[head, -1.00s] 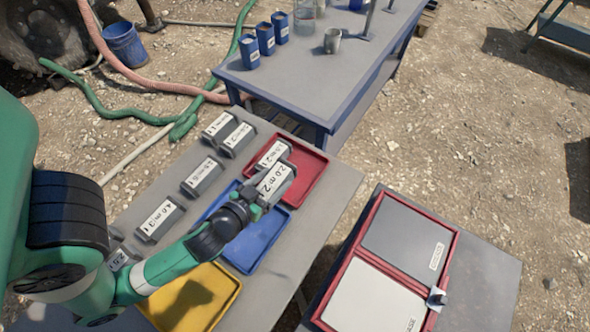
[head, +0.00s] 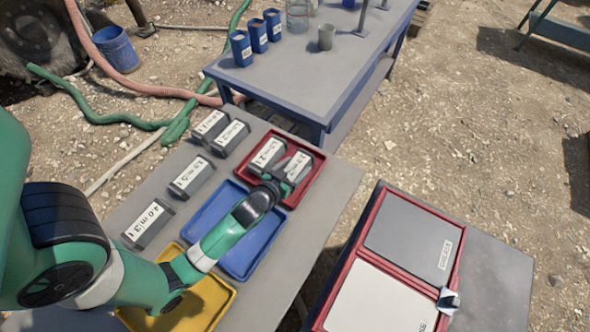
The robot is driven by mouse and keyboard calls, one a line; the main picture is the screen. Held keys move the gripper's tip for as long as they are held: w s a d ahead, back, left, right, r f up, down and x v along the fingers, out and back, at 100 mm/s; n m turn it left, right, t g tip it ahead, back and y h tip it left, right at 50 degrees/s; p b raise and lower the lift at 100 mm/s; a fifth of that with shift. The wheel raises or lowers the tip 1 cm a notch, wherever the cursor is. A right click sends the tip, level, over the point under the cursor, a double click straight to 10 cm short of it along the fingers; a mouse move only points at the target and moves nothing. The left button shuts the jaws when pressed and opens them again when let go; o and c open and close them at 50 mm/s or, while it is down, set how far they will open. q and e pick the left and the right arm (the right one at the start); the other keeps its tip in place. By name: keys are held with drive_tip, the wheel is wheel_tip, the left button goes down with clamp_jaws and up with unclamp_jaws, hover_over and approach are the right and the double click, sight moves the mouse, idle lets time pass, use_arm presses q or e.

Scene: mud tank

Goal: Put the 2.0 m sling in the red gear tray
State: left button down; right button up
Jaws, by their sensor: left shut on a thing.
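The 2.0 m sling (head: 299,163) is a grey block-like pack with a white label. It is in the right part of the red gear tray (head: 316,176), low and apparently down at the tray floor; I cannot tell whether it touches. My left gripper (head: 281,181) is shut on its near end, and the fingers hide that end. Another labelled grey sling (head: 267,154) lies beside it in the left part of the same tray. My right gripper is not in view.
A blue tray (head: 241,262) and a yellow tray (head: 226,303) lie nearer on the grey table. Several labelled slings (head: 192,176) stand along its left side. A red-framed case (head: 373,206) is on the right table. A blue bench (head: 290,89) with cups stands behind.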

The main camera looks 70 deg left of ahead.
use_arm(q)
drive_tip(key=shift+c, duration=1.9)
unclamp_jaws()
drive_tip(key=shift+f, duration=0.2)
drive_tip(key=o, duration=0.4)
drive_tip(key=shift+r, duration=0.3)
drive_tip(key=shift+s+d+r+p, duration=0.15)
drive_tip(key=shift+s+d+p, duration=0.1)
drive_tip(key=shift+p, duration=0.05)
drive_tip(key=p+v, duration=0.1)
drive_tip(key=v, duration=0.9)
drive_tip(key=shift+s+d, duration=0.15)
drive_tip(key=shift+d, duration=0.05)
drive_tip(key=shift+s+d+r, duration=0.15)
drive_tip(key=shift+s+r, duration=0.05)
drive_tip(key=shift+s, duration=0.15)
